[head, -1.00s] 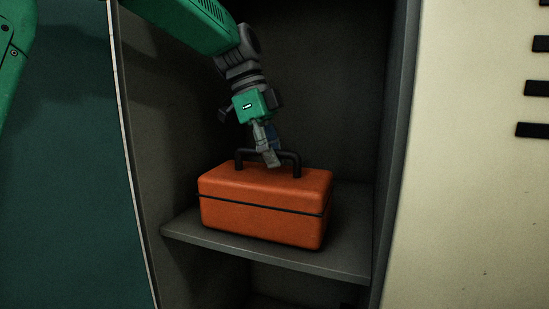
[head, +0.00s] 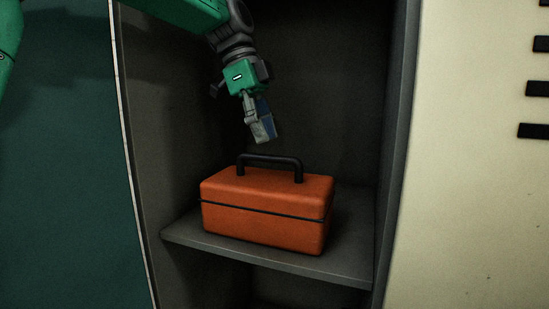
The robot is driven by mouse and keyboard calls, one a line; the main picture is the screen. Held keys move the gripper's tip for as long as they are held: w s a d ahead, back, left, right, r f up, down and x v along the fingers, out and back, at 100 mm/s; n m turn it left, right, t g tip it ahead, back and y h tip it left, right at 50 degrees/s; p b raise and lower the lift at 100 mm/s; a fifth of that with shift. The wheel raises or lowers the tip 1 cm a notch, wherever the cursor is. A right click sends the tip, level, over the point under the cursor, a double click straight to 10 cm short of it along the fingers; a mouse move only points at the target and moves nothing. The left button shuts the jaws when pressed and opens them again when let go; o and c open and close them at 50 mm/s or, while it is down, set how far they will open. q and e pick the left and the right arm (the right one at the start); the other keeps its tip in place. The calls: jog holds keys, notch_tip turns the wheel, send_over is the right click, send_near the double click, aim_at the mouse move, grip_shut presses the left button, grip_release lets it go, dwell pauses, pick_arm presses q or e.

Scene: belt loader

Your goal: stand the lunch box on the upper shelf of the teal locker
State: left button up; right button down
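The orange lunch box (head: 262,212) stands upright on the shelf (head: 285,262) inside the open locker compartment. Its black handle (head: 270,158) is raised and free. My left gripper (head: 262,134) hangs above the handle, pointing down, with a small gap between its fingertips and the handle. It is empty and looks open, with its fingers seen mostly edge-on. My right gripper is not in view.
The teal locker door (head: 65,170) fills the left side. The dark side wall of the compartment (head: 398,150) stands to the right of the box. A cream front with black slots (head: 480,200) is further right. Some shelf is bare right of the box.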

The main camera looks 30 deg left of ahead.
pick_arm(q)
jog(key=v, duration=0.5)
jog(key=shift+a+r, duration=0.25)
jog(key=shift+r, duration=0.05)
jog(key=shift+d+r, duration=0.1)
